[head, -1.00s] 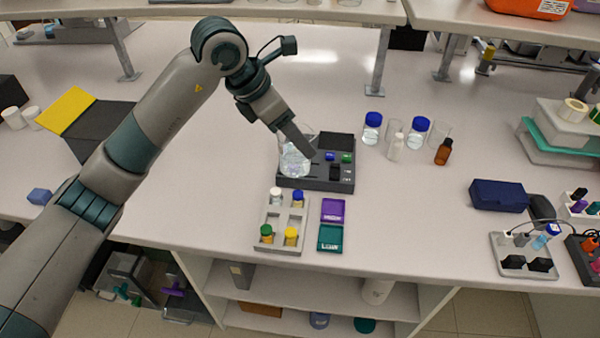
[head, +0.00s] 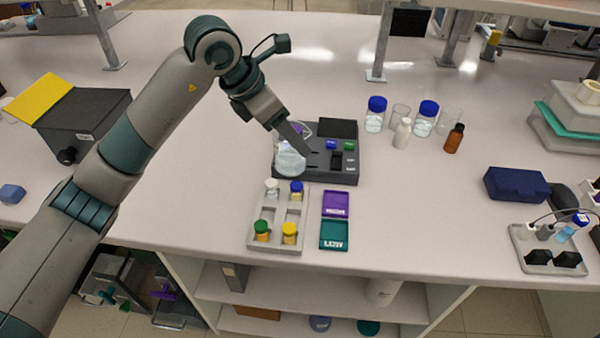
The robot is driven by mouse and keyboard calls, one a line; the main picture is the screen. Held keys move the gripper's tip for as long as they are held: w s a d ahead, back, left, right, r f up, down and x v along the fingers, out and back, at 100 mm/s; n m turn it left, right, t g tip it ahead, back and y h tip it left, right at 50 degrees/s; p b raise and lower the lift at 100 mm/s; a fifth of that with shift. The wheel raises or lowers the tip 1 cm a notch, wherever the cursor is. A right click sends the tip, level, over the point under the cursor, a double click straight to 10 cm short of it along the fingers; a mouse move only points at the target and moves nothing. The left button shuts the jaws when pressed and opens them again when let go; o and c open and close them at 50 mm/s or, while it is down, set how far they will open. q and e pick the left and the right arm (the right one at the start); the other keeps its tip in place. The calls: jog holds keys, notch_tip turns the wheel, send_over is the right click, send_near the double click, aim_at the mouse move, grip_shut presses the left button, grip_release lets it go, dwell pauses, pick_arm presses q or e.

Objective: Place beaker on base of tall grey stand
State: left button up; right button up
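A clear glass beaker (head: 289,163) with pale contents stands at the left part of a dark grey unit (head: 318,176) with small blue and green parts on top. My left gripper (head: 303,150) points down at the beaker's right side and rim. Its fingers overlap the beaker in the picture, and I cannot see whether they are closed on it. I cannot make out a tall grey stand in this view. My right gripper is not in view.
A vial rack (head: 277,217) and purple (head: 336,203) and teal (head: 333,235) boxes stand in front of the unit. Blue-capped bottles (head: 375,115), a brown bottle (head: 454,139) and a navy case (head: 516,184) are to the right. The bench between the unit and navy case is clear.

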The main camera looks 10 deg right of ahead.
aim_at(278, 134)
pick_arm(q)
jog(key=shift+r, duration=0.1)
jog(key=shift+a, duration=0.1)
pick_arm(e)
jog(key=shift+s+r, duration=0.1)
